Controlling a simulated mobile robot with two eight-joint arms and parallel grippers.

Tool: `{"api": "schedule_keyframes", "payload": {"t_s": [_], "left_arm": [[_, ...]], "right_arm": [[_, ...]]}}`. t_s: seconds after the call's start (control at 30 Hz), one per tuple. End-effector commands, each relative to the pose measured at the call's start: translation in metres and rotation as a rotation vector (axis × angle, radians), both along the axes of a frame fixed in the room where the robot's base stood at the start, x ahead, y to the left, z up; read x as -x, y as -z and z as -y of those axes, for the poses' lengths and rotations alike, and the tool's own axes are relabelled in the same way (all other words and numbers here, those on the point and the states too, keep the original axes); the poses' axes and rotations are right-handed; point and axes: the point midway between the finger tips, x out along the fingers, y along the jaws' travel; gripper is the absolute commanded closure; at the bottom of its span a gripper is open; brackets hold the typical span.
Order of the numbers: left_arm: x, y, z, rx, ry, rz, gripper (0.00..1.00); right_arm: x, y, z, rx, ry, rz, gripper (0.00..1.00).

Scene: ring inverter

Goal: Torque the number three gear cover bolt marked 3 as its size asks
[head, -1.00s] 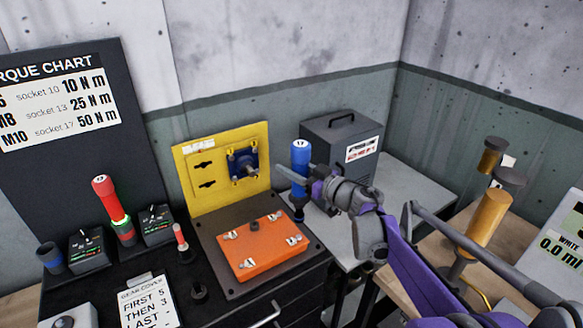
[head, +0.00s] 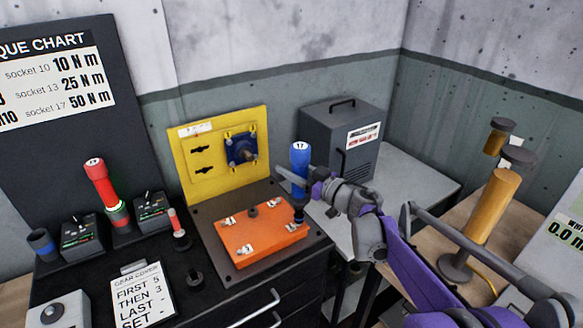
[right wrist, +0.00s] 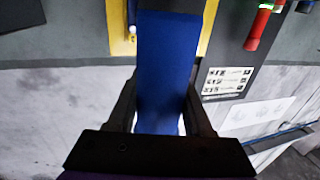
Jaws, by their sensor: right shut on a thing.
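My right gripper (head: 300,183) is shut on a blue driver marked 17 (head: 299,158), held upright. In the right wrist view the blue driver (right wrist: 168,70) fills the space between the fingers. The driver's dark lower end is at the right corner of the orange gear cover (head: 262,243); I cannot tell whether it touches a bolt. Several bolts with small white tags sit on the cover; their numbers are too small to read, so I cannot tell which is 3. A red driver (head: 100,180) stands between two dark boxes. My left gripper is out of view.
A torque chart (head: 60,85) pairs socket 13 with 25 N m and socket 17 with 50 N m. A gear cover card (head: 142,293) lies in front. A yellow panel (head: 200,168) stands behind the cover. A grey case (head: 335,140) stands at right.

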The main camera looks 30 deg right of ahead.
Motion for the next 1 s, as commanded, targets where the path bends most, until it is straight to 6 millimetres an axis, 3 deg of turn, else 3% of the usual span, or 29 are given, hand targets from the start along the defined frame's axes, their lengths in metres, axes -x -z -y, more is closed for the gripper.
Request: {"api": "schedule_keyframes", "payload": {"t_s": [1.0], "left_arm": [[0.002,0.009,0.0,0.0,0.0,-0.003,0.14]], "right_arm": [[0.0,0.01,0.0,-0.002,0.0,0.0,1.0]]}}
